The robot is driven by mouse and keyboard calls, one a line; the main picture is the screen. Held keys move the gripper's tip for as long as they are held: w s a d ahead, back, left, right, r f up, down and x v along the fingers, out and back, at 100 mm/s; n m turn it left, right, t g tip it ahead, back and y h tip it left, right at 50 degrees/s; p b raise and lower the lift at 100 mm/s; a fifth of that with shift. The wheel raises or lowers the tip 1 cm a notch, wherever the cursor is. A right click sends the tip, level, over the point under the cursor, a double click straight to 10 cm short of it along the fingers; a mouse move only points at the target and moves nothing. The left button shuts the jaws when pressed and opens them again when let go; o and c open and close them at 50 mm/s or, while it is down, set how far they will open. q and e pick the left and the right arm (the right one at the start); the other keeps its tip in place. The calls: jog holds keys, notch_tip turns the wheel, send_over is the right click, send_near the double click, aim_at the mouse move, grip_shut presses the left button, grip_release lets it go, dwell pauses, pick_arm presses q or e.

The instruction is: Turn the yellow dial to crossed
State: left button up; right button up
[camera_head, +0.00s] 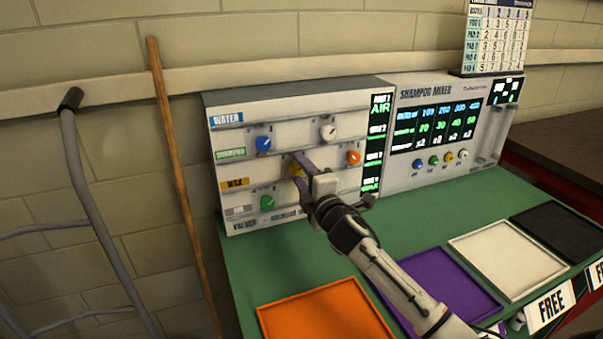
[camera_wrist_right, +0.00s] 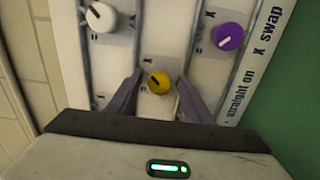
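The yellow dial (camera_wrist_right: 160,82) is on the light valve panel (camera_head: 232,185). My right gripper (camera_wrist_right: 159,78) is open, with one finger on each side of the dial and visible gaps to both. In the head view the gripper reaches the panel and hides most of the dial (camera_head: 297,170). A legend reading "straight on" and "X swap" (camera_wrist_right: 254,75) runs along the panel edge. My left gripper is not in view.
Nearby dials are blue (camera_head: 263,144), white (camera_head: 328,132), orange (camera_head: 353,157) and green (camera_head: 267,203); a purple dial (camera_wrist_right: 229,37) shows in the wrist view. The shampoo mixer (camera_head: 440,130) stands right. Orange (camera_head: 325,312), purple (camera_head: 450,280) and white (camera_head: 507,255) trays lie on the green counter.

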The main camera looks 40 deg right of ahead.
jog(key=v, duration=1)
jog(key=shift+s+b, duration=0.2)
jog(key=shift+b, duration=0.15)
dwell(0.3)
